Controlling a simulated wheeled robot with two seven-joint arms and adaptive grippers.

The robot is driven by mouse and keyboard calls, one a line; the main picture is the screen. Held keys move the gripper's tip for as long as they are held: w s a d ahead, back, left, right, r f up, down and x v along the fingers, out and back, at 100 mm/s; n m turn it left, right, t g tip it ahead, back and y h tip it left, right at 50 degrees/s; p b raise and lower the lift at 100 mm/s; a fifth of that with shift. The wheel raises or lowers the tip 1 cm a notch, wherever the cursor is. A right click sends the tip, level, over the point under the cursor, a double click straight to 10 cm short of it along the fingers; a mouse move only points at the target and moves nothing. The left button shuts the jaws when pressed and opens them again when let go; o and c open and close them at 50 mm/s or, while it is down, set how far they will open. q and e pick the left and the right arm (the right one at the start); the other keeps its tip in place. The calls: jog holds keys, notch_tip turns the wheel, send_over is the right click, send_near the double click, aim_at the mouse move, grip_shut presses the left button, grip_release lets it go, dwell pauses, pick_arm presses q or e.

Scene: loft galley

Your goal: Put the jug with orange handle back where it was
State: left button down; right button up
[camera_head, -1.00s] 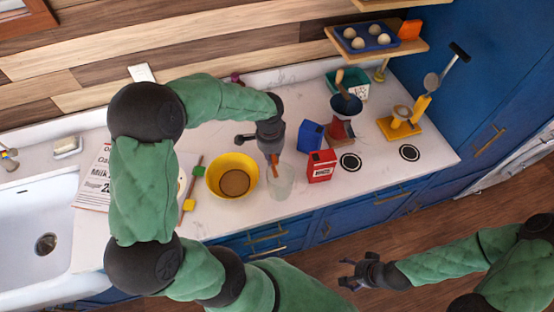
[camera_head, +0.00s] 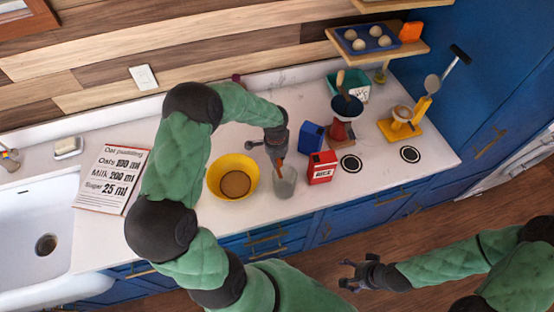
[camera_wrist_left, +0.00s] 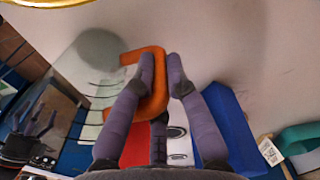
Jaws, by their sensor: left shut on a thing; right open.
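The clear jug (camera_head: 286,186) is by the counter's front edge, right of the yellow bowl (camera_head: 212,178). My left gripper (camera_head: 279,158) is shut on its orange handle, which shows between the fingers in the left wrist view (camera_wrist_left: 157,54). There the see-through jug body (camera_wrist_left: 98,62) has dark measuring marks. I cannot tell whether the jug's base touches the counter. My right gripper (camera_head: 346,276) is open and empty, out over the floor in front of the cabinets.
A red rice box (camera_head: 321,168) and a blue box (camera_head: 312,136) stand close right of the jug. Behind are a red-based grinder (camera_head: 342,129) and a yellow scale (camera_head: 399,128). A recipe sheet (camera_head: 112,178) lies left. Counter behind the bowl is partly clear.

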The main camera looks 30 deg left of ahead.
pick_arm(q)
jog(key=shift+f, duration=0.15)
jog(key=c, duration=1.3)
grip_release()
jog(key=shift+o, duration=0.2)
jog(key=shift+r, duration=0.2)
jog(key=shift+r, duration=0.25)
notch_tip(320, 180, up, 12)
jog(key=shift+s+a+f, duration=0.1)
jog(key=shift+s+f, duration=0.05)
jog(key=shift+f, duration=0.05)
